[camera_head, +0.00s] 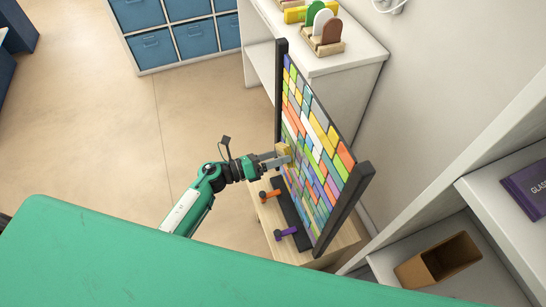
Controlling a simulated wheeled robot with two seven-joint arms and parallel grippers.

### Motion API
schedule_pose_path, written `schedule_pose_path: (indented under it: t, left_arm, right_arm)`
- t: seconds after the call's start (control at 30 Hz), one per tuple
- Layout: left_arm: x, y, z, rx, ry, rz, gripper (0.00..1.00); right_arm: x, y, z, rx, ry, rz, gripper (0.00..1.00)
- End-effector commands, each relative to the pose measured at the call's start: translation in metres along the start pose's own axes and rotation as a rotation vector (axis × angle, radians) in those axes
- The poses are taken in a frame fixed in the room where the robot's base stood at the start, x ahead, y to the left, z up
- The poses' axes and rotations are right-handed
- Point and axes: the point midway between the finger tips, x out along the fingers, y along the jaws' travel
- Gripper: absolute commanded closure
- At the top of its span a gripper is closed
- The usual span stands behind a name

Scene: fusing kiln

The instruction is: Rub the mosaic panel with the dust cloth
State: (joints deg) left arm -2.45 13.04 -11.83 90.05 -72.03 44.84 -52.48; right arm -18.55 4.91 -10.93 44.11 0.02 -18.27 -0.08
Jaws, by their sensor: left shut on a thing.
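The mosaic panel (318,131) stands upright and slanted in a dark frame, covered in tiles of many colours. My left gripper (283,158) reaches it from the left and is shut on a yellowish thing, which looks like the dust cloth (284,150). The cloth is at the panel's left part, against or very close to its face; I cannot tell if it touches. Part of the cloth is hidden by the gripper fingers. My right gripper is not in view.
The panel stands on a light wooden stand (345,240) with an orange-handled clamp (268,196) and a purple-handled clamp (286,234) at its base. A white shelf (352,68) holds coloured pieces behind. A brown box (438,260) sits at lower right. Floor at left is clear.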

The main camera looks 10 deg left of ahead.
Motion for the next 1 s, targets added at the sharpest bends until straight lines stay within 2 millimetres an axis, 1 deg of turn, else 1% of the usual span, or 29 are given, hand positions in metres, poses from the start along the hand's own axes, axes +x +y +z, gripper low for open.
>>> schedule_pose_path:
  t: [0.5, 1.0]
  left_arm:
    - [0.001, 0.000, 0.000, 0.000, 0.000, 0.000, 0.28]
    - [0.011, 0.000, 0.000, 0.000, -0.001, -0.001, 0.28]
  right_arm:
    - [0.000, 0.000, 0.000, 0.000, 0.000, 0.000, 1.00]
    - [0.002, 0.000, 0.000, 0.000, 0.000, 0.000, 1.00]
